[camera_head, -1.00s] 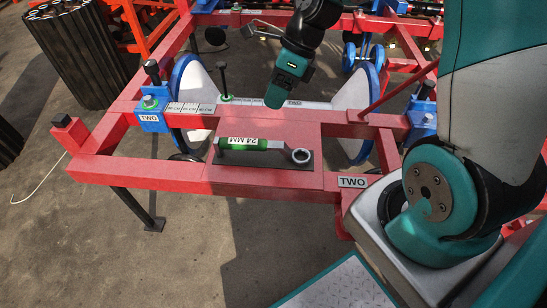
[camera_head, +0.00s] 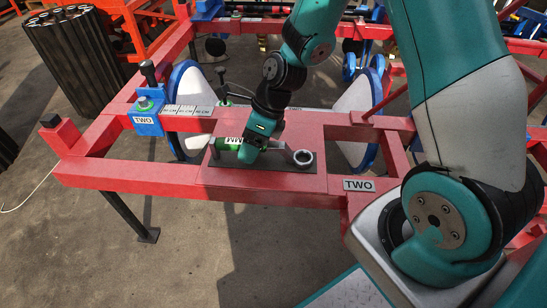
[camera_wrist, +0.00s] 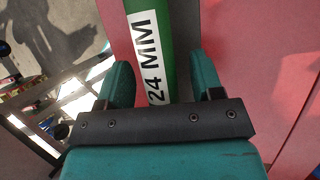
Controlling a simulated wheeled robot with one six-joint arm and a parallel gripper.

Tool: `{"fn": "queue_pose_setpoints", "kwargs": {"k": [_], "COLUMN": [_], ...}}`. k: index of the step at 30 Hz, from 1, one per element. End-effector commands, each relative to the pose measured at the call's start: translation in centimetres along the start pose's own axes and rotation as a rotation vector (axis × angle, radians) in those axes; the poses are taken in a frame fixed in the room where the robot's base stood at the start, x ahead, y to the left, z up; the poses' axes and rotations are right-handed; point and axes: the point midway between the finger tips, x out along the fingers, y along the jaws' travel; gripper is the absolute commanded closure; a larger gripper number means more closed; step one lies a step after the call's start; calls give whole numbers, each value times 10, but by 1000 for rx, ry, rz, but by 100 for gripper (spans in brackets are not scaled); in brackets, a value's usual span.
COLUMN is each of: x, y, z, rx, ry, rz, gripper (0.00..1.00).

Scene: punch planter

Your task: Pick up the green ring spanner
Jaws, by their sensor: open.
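The green ring spanner has a white "24 MM" label on its handle (camera_head: 229,144) and a grey ring end (camera_head: 303,157) at the right. It lies on a dark strip on the red frame's flat plate (camera_head: 270,182). My gripper (camera_head: 247,153) is over the handle in the head view and hides part of it. In the wrist view the two teal fingers of my gripper (camera_wrist: 160,85) are apart, one on each side of the green handle (camera_wrist: 167,35). No closed contact shows. The ring end is outside the wrist view.
A black upright pin (camera_head: 221,84) stands behind the spanner. Dark pipes (camera_head: 75,55) stand at the far left. Open floor (camera_head: 200,255) lies in front.

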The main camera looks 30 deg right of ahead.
Motion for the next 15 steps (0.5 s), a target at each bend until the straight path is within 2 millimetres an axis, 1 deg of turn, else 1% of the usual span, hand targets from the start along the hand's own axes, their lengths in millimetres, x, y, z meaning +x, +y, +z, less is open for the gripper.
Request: {"fn": "queue_pose_setpoints", "kwargs": {"k": [1,6,11,12,14,15], "x": [2,1,1,1,1,1], "y": [0,0,0,0,0,0], "z": [0,1,0,0,0,1], "rx": [-1,0,0,0,0,0], "ry": [0,-1,-1,-1,-1,-1], "rz": [-1,-1,-1,-1,-1,-1], "gripper": [39,39,76,85,99,100]}}
